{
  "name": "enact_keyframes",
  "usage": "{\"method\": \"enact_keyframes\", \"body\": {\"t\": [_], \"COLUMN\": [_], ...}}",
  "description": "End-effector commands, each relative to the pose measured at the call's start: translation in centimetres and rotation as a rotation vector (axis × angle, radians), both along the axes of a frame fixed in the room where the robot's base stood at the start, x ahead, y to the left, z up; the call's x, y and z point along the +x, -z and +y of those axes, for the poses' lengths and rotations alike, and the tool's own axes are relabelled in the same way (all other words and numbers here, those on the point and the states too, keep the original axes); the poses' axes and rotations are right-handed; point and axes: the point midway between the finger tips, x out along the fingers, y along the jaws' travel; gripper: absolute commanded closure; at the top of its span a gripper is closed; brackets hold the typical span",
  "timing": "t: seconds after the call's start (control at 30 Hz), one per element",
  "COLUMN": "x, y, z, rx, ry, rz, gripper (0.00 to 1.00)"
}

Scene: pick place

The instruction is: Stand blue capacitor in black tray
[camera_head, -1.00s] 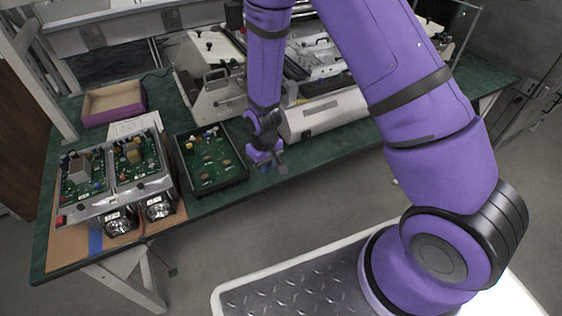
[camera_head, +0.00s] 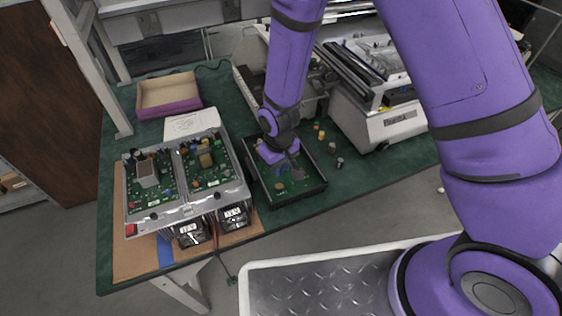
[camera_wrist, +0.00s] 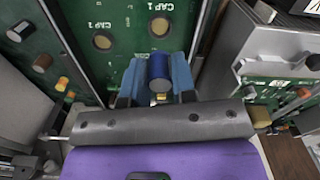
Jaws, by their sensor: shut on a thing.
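The blue capacitor (camera_wrist: 159,72) is a short dark-blue cylinder between the blue fingers of my gripper (camera_wrist: 157,78) in the wrist view. The fingers are shut on it. In the head view my gripper (camera_head: 284,170) is over the black tray (camera_head: 315,189), and the capacitor is hard to make out there. The tray holds a green board (camera_wrist: 183,22) with round gold spots and "CAP 1" print. The capacitor appears over the board beside one gold spot; I cannot tell whether it touches the board.
Several small loose parts (camera_head: 322,134) lie on the green table right of the tray. A metal unit with circuit boards (camera_head: 217,190) stands close on the left. A large machine (camera_head: 385,122) stands to the right, and a purple-sided box (camera_head: 168,107) behind.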

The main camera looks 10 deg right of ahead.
Motion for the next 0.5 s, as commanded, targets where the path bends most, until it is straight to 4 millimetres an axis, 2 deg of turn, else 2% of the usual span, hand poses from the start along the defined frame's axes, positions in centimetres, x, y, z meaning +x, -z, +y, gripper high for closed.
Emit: {"method": "enact_keyframes", "body": {"t": [0.5], "x": [0.0], "y": [4.2], "z": [0.0], "rx": [-0.001], "ry": [0.0], "rz": [0.002], "gripper": [0.97]}}
